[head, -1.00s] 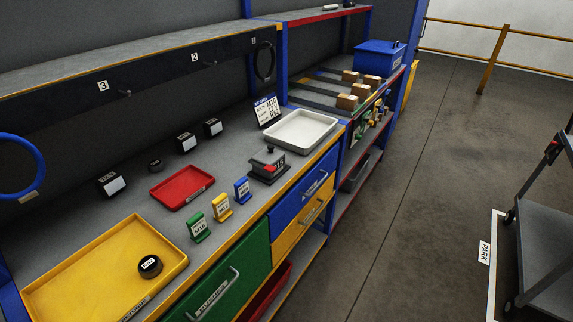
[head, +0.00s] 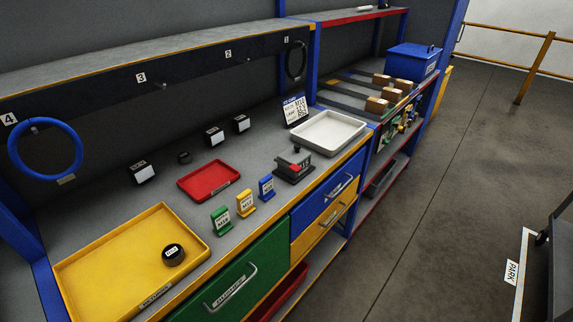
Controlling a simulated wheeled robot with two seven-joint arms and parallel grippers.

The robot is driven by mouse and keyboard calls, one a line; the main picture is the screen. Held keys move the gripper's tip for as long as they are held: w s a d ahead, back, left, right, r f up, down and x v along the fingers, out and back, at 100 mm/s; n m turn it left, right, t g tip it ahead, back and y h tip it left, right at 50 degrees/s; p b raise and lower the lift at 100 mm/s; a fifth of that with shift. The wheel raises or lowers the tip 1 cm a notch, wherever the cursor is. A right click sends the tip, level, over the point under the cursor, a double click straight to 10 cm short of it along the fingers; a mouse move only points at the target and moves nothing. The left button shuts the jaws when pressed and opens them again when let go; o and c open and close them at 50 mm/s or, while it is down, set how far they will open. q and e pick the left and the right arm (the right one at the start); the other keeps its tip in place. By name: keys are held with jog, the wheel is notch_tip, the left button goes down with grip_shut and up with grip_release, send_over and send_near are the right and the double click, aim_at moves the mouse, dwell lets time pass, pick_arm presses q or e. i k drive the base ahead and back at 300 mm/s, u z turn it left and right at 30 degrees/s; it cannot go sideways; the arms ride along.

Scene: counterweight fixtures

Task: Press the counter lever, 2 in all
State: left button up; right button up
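The counter (head: 294,168) is a dark, wedge-like device with a red part and a small display. It stands on the grey bench near the front edge, between the blue stand and the white tray. A black knob (head: 297,150) shows at its back, which looks like the end of its lever. The display digits are too small to read surely. Neither of my grippers shows in the head view.
On the bench are a white tray (head: 361,128), a red tray (head: 234,186), a yellow tray (head: 75,268) holding a black round piece (head: 173,254), and green (head: 221,220), yellow (head: 245,203) and blue (head: 267,187) stands. Open floor (head: 430,190) lies right.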

aim_at(295, 168)
jog(key=u, duration=3.3)
jog(key=k, duration=0.6)
jog(key=z, duration=1.6)
